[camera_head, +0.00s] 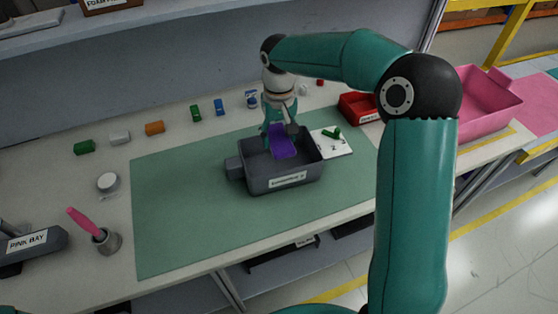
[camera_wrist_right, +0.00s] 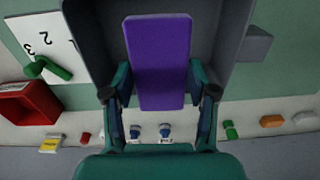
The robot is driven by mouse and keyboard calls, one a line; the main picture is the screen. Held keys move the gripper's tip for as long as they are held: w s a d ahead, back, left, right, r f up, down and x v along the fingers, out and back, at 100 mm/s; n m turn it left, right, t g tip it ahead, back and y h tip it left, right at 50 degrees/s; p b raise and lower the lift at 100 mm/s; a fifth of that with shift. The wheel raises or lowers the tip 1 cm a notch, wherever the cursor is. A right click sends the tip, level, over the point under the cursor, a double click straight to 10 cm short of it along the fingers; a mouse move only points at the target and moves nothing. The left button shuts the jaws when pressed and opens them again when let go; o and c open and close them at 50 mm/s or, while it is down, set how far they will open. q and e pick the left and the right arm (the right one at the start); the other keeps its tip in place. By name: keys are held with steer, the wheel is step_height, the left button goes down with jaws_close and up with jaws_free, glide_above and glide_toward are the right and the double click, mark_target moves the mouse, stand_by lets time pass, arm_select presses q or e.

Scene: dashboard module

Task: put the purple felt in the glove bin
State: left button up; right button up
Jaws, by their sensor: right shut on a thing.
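The purple felt (camera_head: 284,146) is a flat rectangular piece held by my right gripper (camera_head: 279,135). In the right wrist view the felt (camera_wrist_right: 158,50) sits between the two fingers (camera_wrist_right: 158,93), which are shut on it. The dark grey bin (camera_head: 256,184) stands on the green mat, with a white label on its front that is too small to read surely. The felt hangs at the bin's opening, its lower part within the outline of the walls. I cannot tell whether it touches the floor. The bin's walls (camera_wrist_right: 90,35) also show in the wrist view. My left gripper is out of view.
A white numbered card (camera_head: 335,147) with a green piece lies right of the bin. A red bin (camera_head: 358,108) and a pink tote (camera_head: 485,105) stand farther right. Several small coloured items line the back. A cup (camera_head: 106,241) with a pink-handled tool stands left. The mat's left part (camera_head: 175,215) is clear.

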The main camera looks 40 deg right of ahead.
mark_target(279, 168)
step_height(279, 168, down, 10)
steer(key=shift+f+p, duration=0.15)
steer(key=shift+p, duration=0.25)
steer(key=shift+s, duration=0.1)
steer(key=shift+f, duration=0.15)
steer(key=o, duration=0.9)
step_height(279, 168, up, 12)
steer(key=shift+r+b, duration=0.2)
steer(key=shift+b, duration=0.2)
